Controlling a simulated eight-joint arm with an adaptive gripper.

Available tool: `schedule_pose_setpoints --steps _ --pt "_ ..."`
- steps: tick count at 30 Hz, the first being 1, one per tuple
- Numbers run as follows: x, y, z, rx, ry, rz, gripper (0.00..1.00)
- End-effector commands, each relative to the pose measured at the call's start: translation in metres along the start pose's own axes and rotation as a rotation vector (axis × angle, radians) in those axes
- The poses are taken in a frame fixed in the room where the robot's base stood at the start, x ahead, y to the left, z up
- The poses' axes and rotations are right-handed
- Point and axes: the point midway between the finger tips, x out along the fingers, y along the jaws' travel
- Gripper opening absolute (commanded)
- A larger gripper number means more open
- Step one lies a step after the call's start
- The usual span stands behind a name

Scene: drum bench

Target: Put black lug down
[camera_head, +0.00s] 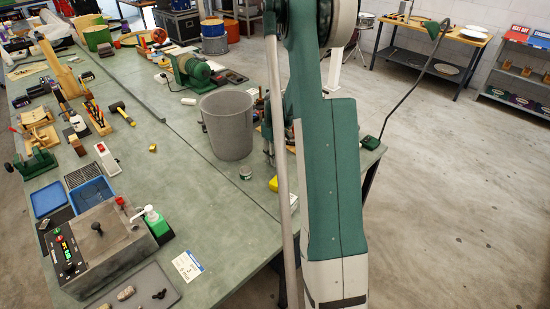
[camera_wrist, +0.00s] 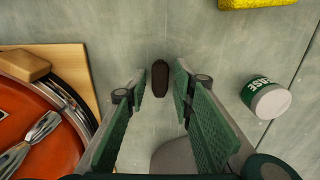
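In the wrist view the black lug (camera_wrist: 160,78) is a small dark, rounded, oblong piece above the grey-green bench top (camera_wrist: 215,60). It lies between the tips of my gripper (camera_wrist: 160,87). The green finger pads stand apart, with a narrow gap showing on each side of the lug, so my gripper looks open around it. I cannot tell whether the lug's underside touches the bench. In the head view my arm blocks much of the work area, and I cannot make out this lug there.
A grease can (camera_wrist: 268,98) is right of my gripper; a yellow object (camera_wrist: 257,3) lies beyond. An orange round piece (camera_wrist: 40,125) on a wooden board (camera_wrist: 75,62) is close on the left. A grey bin (camera_head: 228,125) stands on the bench. A grey mat (camera_head: 140,285) holds small pieces.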

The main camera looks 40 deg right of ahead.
Motion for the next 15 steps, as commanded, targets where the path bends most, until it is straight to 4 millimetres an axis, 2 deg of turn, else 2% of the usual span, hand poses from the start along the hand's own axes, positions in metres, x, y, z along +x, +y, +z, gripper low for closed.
schedule_pose_setpoints --steps 15 --pt "-0.0037 0.0000 0.0000 0.000 0.000 0.000 0.29"
